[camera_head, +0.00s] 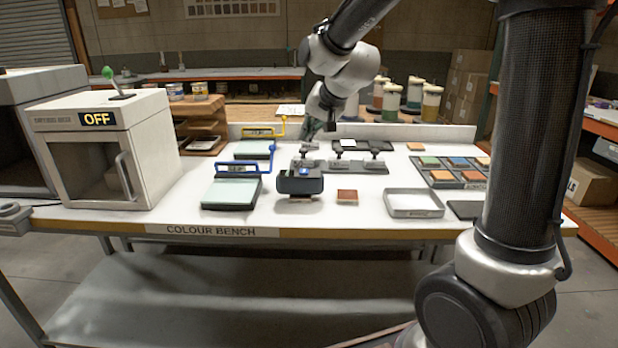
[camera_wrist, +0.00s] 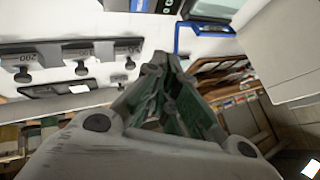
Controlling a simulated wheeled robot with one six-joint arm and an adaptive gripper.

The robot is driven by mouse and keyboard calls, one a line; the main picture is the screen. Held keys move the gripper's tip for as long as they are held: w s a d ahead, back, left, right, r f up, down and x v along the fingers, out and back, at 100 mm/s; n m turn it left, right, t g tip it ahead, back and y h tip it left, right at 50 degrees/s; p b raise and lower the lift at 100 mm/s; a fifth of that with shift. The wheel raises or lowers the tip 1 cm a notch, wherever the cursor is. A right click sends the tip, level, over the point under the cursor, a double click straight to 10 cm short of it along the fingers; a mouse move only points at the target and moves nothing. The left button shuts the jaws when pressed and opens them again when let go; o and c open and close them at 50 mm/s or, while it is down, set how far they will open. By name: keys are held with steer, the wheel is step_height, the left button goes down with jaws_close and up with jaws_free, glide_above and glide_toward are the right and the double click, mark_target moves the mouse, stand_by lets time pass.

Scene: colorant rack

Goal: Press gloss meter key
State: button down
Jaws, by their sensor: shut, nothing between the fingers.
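The gloss meter (camera_head: 300,184) is a dark box on the white bench, near the front middle in the head view. A small blue patch, likely its key (camera_head: 304,171), shows on its top. In the wrist view, part of a dark body with a blue patch, likely the meter (camera_wrist: 116,5), is cut off by the top edge. My gripper (camera_head: 318,128) is above the back of the bench, behind the meter and apart from it. In the wrist view, my gripper (camera_wrist: 163,60) has its dark green-padded fingers together, with nothing held.
A blue-framed device (camera_head: 232,190) stands left of the meter, with a yellow-framed one (camera_head: 255,148) behind. A grey row of knobbed weights (camera_head: 342,165) stands behind right. A small brown tile (camera_head: 347,196) and an empty tray (camera_head: 413,204) lie to the right. A white cabinet (camera_head: 160,150) stands left.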

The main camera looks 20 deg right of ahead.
mark_target(307, 170)
steer(key=shift+w+r+m+t, duration=0.4)
steer(key=shift+w+r+m, duration=0.1)
steer(key=shift+w+r, duration=0.05)
steer(key=shift+f, duration=4.45)
steer(key=shift+f, duration=0.1)
steer(key=shift+d+f, duration=0.1)
steer(key=shift+f, duration=0.2)
steer(key=shift+f, duration=0.35)
steer(key=shift+r, duration=0.8)
